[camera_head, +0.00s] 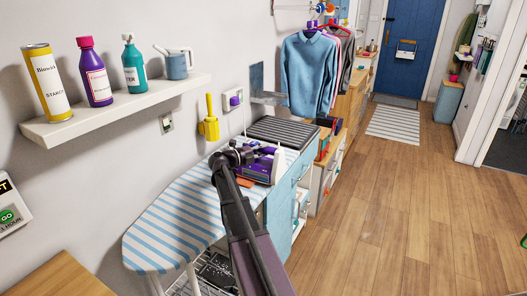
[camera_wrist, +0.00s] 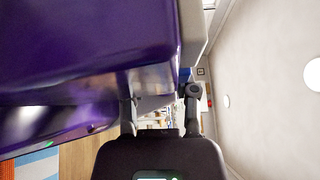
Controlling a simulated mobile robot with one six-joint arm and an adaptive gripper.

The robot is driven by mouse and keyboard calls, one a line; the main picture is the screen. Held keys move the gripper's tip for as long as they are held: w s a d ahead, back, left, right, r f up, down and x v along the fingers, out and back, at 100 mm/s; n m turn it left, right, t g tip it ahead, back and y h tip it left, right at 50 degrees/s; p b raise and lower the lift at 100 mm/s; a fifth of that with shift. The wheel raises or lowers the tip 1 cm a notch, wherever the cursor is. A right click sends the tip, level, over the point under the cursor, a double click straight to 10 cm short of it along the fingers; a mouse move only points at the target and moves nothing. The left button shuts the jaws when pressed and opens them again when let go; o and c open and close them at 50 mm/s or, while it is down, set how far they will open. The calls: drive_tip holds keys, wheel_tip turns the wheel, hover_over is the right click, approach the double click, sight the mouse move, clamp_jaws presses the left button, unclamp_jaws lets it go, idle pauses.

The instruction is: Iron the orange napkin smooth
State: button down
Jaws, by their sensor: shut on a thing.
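The purple and white iron (camera_head: 264,168) is at the far end of the blue-and-white striped ironing board (camera_head: 165,225). My gripper (camera_head: 243,155) is at the iron and shut on it; the exact grip is partly hidden. In the wrist view the iron's purple body (camera_wrist: 80,45) fills the upper left, close to my gripper's fingers (camera_wrist: 160,95). A small part of the orange napkin (camera_head: 246,182) shows on the board beside my arm. An orange patch (camera_wrist: 7,170) also shows at the wrist view's lower left. Most of the napkin is hidden by the iron and my arm.
A dark ribbed rest (camera_head: 283,131) lies behind the iron on a blue drawer unit (camera_head: 284,200). A shelf (camera_head: 115,110) with bottles and a jug hangs on the wall above the board. A yellow-handled brush (camera_head: 209,125) hangs nearby. The wooden floor at right is clear.

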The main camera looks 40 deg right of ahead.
drive_tip(key=shift+f, duration=0.2)
drive_tip(key=shift+w, duration=0.15)
drive_tip(key=shift+w+a, duration=0.3)
drive_tip(key=shift+w, duration=0.25)
drive_tip(key=shift+w+a, duration=0.3)
drive_tip(key=shift+w, duration=0.25)
drive_tip(key=shift+s, duration=0.1)
drive_tip(key=shift+s+d+f, duration=0.1)
drive_tip(key=shift+s+d, duration=0.2)
drive_tip(key=shift+s, duration=0.35)
drive_tip(key=shift+s+d, duration=0.25)
drive_tip(key=shift+s, duration=0.35)
wheel_tip(320, 180, up, 6)
drive_tip(key=p, duration=0.5)
drive_tip(key=shift+p, duration=0.3)
